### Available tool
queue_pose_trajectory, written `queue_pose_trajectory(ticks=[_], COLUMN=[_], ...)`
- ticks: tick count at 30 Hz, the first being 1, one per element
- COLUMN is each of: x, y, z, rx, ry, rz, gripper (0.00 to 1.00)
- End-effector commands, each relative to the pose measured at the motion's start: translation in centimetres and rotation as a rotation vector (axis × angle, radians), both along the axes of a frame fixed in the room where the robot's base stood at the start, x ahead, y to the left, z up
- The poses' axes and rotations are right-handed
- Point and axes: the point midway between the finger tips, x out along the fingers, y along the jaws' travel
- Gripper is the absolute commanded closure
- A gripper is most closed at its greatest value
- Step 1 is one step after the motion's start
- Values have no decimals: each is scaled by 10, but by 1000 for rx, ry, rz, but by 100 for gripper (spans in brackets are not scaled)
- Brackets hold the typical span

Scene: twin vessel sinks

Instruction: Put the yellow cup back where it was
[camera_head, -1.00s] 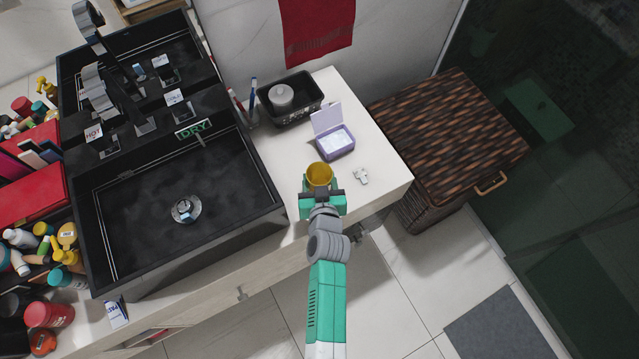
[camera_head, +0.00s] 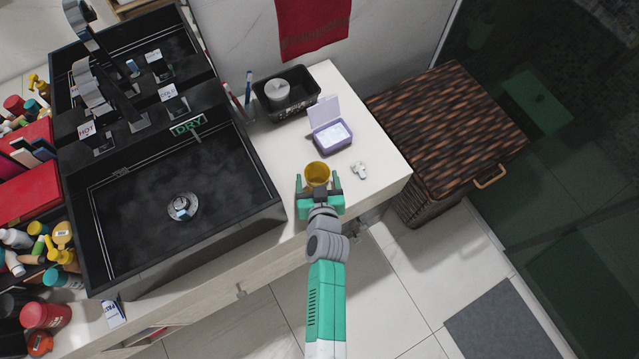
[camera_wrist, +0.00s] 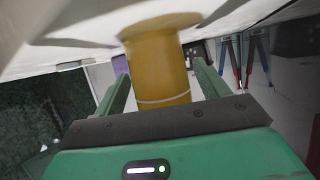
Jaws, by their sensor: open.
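The yellow cup (camera_head: 317,174) stands on the white counter, right of the black sink. My gripper (camera_head: 320,184) is at the counter's front side with its jaws spread wide, one finger on each side of the cup. In the wrist view the cup (camera_wrist: 158,70) fills the gap between the green fingers (camera_wrist: 162,88), with clear space visible between it and each finger. The cup's near part is partly hidden by my gripper in the head view.
A purple-lidded wipes box (camera_head: 331,136) stands open behind the cup. A small white item (camera_head: 359,170) lies just right of it. A black basket (camera_head: 298,103) is farther back. A wicker hamper (camera_head: 437,135) stands right of the counter (camera_head: 385,163).

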Motion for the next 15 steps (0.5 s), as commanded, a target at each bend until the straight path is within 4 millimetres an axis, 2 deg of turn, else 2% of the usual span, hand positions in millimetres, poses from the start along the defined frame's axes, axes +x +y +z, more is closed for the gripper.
queue_pose_trajectory(ticks=[3, 9, 15], x=[-30, -75, -100], y=[-2, -7, -10], z=[12, 30, 40], rx=[2, 2, -1], ry=[3, 3, 2], rz=[-1, -1, -1], gripper=[26, 26, 26])
